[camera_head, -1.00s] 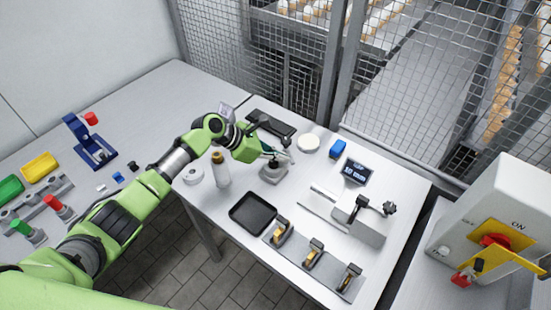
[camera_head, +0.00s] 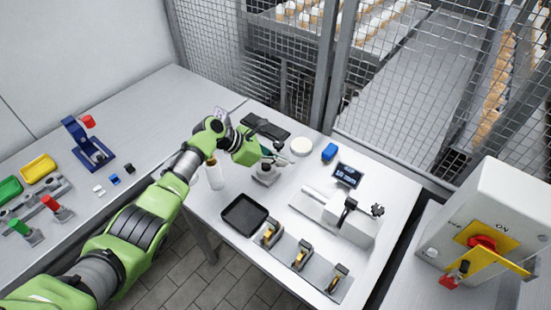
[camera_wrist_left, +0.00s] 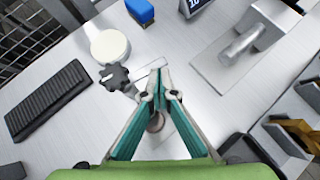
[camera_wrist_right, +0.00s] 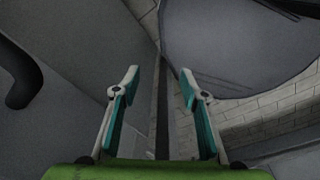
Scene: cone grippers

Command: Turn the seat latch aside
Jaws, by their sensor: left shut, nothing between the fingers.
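My left gripper (camera_head: 287,158) is over a small grey block (camera_head: 264,177) on the table. In the left wrist view its fingers (camera_wrist_left: 158,72) are together with nothing between the tips. A brown round part (camera_wrist_left: 156,122) shows behind the fingers, partly hidden by them. A black lobed knob (camera_wrist_left: 115,77) with a short metal piece lies left of the fingertips; I cannot tell whether they touch. I cannot tell for certain which part is the seat latch. My right gripper (camera_wrist_right: 158,82) is open and empty in the right wrist view, away from the table top.
A white round disc (camera_head: 301,146), a black ribbed pad (camera_head: 266,128) and a blue block (camera_head: 329,152) are near the block. A bottle (camera_head: 214,175) and a black tray (camera_head: 244,214) stand nearer. A clamp fixture (camera_head: 345,216) is to the right. Wire mesh closes the back.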

